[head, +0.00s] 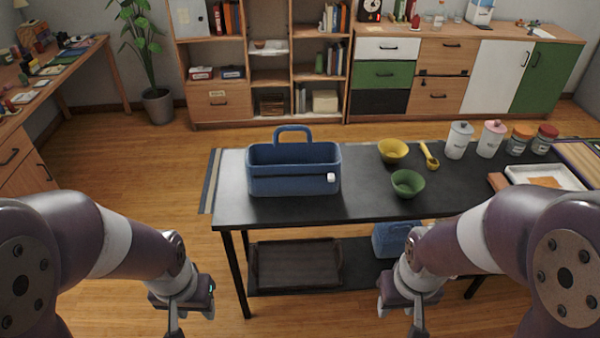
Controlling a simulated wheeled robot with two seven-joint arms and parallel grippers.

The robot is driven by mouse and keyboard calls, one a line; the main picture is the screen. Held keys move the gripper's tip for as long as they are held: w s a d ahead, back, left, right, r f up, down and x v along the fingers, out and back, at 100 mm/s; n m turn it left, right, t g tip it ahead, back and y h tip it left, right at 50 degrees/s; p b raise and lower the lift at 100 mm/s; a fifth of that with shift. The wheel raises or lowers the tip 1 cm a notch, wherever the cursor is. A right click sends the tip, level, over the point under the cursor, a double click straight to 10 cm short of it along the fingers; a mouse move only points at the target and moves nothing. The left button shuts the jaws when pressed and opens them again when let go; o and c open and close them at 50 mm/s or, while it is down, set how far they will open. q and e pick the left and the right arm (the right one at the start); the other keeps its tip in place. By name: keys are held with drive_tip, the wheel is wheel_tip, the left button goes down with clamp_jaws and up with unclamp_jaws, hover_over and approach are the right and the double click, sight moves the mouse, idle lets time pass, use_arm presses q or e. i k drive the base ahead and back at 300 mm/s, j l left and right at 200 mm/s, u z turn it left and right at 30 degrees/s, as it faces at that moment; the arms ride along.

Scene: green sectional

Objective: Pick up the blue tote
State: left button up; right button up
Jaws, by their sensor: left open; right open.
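The blue tote (280,181) stands upright on the left part of the black table top (370,206), with its arched handle raised. A small white piece (331,177) shows at its front right. My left gripper (176,330) is open and empty, low in front of the table and left of the tote. My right gripper (418,330) is open and empty, low in front of the table and right of the tote. Both are well apart from the tote, and their fingertips are partly cut off by the lower picture edge.
A yellow bowl (393,151), a green bowl (407,183) and a yellow scoop (429,156) lie right of the tote. Several lidded jars and a white tray (545,173) are further right. A brown tray (295,264) and another blue container (391,239) are on the lower shelf.

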sight(276, 168)
drive_tip(key=i+l, duration=0.1)
drive_tip(key=i, duration=0.5)
drive_tip(key=i+u, duration=0.1)
drive_tip(key=i, duration=0.55)
